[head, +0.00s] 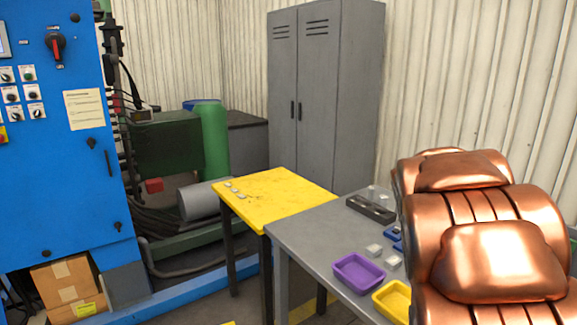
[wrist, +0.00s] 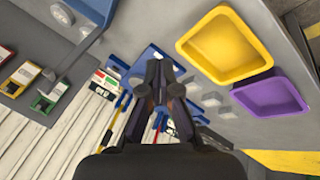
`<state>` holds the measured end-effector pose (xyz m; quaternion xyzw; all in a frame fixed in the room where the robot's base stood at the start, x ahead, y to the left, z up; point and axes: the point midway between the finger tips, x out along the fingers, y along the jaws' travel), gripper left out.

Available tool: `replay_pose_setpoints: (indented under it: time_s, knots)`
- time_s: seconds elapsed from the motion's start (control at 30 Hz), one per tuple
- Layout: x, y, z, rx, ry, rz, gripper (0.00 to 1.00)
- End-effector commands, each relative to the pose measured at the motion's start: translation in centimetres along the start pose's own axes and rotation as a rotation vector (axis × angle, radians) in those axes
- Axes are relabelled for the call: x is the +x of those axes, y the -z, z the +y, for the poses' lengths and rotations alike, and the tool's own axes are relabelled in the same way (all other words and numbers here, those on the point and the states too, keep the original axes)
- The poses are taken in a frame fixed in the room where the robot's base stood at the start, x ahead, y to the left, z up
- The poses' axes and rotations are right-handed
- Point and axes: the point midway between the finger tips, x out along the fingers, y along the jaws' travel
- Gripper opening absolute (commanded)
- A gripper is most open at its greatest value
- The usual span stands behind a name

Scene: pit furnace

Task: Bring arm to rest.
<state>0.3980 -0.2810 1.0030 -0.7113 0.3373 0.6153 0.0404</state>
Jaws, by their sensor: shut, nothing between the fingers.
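My gripper (wrist: 158,75) shows in the wrist view as dark fingers brought together, with nothing between them. It is over or beside the grey table (wrist: 285,62); its exact height is unclear. In the head view my copper-coloured arm fills the right side, and the gripper itself is hidden. A yellow tray (head: 393,300) and a purple tray (head: 358,272) stand on the grey table (head: 310,222). In the wrist view the yellow tray (wrist: 224,46) and purple tray (wrist: 270,97) lie right of the fingers, apart from them.
Small grey pieces (head: 375,250) and a dark box (head: 371,208) lie on the grey table. A yellow table (head: 285,190) with several small pieces adjoins it. A grey locker (head: 325,90) stands behind, and a blue cabinet (head: 65,180) at left. Some floor shows between cabinet and tables.

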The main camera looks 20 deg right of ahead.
Motion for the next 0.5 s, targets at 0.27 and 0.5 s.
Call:
replay_pose_setpoints:
  time_s: [0.27, 0.5]
  knots:
    - [-5.6, -10.2, -6.1, -0.164, 0.153, -0.094, 0.00]
    - [-9.2, -20.0, -9.7, -0.349, 0.278, -0.184, 0.00]
